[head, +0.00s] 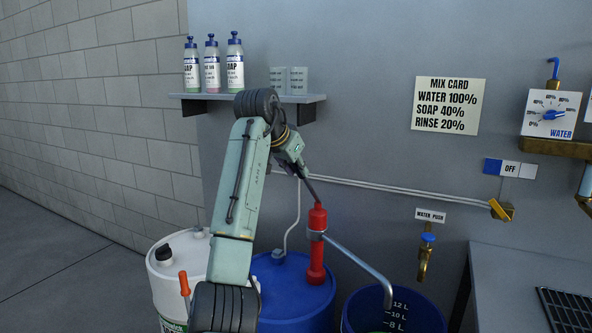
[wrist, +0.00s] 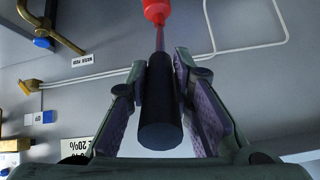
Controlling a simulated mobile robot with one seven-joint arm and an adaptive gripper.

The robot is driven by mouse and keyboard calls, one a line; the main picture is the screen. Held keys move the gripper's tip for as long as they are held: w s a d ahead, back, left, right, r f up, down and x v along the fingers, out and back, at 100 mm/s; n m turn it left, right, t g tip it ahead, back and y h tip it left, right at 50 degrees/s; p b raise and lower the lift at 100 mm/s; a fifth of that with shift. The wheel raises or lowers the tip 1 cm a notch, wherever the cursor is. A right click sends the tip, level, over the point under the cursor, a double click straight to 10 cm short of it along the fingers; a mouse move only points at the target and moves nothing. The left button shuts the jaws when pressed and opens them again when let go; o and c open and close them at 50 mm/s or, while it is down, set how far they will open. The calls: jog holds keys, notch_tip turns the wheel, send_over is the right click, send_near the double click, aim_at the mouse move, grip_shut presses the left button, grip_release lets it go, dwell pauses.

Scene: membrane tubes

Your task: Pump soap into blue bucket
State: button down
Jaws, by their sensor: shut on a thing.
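A red hand pump (head: 317,247) stands upright on a closed blue drum (head: 285,285). Its grey spout (head: 360,262) slopes down to the right, with its end over the open blue bucket (head: 410,315). The bucket has white litre marks inside and is cut off by the bottom edge. My gripper (head: 303,176) is above the pump. In the wrist view its two fingers (wrist: 170,98) are shut on the dark pump handle (wrist: 160,120), one on each side. A thin rod runs from the handle to the red pump body (wrist: 156,10). Any liquid in the bucket is hidden.
A white drum (head: 185,262) stands left of the blue drum, partly behind my arm. A brass water tap (head: 426,262) is on the wall above the bucket. Soap bottles (head: 213,65) stand on a shelf (head: 300,99). A counter with a grate (head: 570,305) is at right.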

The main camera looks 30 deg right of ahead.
jog(key=shift+r, duration=0.1)
jog(key=c, duration=1.4)
grip_release()
jog(key=v, duration=1.1)
jog(key=shift+s+a+r, duration=0.15)
jog(key=shift+a+r, duration=0.1)
jog(key=shift+a, duration=0.05)
